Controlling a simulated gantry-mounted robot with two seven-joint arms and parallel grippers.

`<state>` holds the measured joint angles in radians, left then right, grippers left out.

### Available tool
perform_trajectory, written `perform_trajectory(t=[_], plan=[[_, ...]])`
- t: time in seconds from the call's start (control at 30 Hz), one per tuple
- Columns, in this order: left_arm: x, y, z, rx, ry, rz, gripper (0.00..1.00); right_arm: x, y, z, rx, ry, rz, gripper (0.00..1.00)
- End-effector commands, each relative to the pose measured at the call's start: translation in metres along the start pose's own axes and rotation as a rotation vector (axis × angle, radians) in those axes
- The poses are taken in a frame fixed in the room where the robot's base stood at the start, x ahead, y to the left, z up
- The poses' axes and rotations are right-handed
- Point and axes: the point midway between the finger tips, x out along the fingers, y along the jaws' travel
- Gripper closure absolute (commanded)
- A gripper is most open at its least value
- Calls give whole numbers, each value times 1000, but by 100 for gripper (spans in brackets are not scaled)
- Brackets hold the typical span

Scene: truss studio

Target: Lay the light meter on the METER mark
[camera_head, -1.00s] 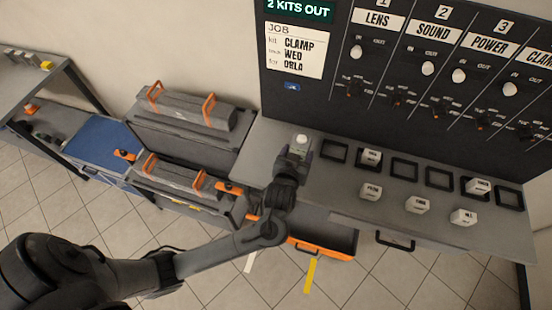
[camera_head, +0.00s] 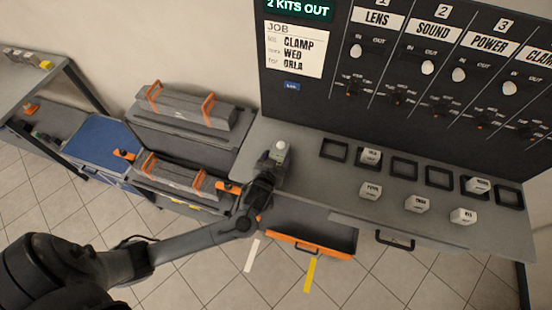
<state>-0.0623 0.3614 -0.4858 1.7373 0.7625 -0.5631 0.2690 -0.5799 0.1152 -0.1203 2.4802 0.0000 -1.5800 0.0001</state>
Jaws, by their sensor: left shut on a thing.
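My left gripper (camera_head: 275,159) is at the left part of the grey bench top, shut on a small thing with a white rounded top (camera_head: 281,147). This looks like the light meter; its lower part is hidden by the fingers, and I cannot tell whether it touches the bench. I cannot make out a METER mark; my gripper and arm cover part of the bench there. My right gripper is not in view.
The bench (camera_head: 313,184) bears several black square frames and white labelled cubes (camera_head: 371,191) to the right. A dark board (camera_head: 320,95) stands behind. An orange-edged drawer (camera_head: 310,246) is open below. Grey cases with orange handles (camera_head: 190,108) and a blue-topped surface (camera_head: 100,143) lie left.

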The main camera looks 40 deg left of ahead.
Motion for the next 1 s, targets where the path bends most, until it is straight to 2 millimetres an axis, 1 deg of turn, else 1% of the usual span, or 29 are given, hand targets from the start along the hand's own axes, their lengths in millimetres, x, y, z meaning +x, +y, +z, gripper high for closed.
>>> perform_trajectory(t=[0.23, 0.37, 0.4, 0.53, 0.87, 0.93, 1.0], plan=[[0, 0, -1, -1, 2, 0, 65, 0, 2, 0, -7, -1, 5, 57], [1, 0, 2, -1, 2, 0, 65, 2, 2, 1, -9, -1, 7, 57], [1, 0, 2, 0, 2, 0, 26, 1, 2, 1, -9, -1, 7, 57], [1, 0, 2, 0, 1, 0, 6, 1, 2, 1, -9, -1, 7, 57], [0, 0, 0, 0, 1, 0, 5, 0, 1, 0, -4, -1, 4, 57], [-2, 0, -1, 0, 0, 0, 5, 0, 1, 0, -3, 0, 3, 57], [-8, 0, 0, -2, 0, 1, 5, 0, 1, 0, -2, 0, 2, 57]])
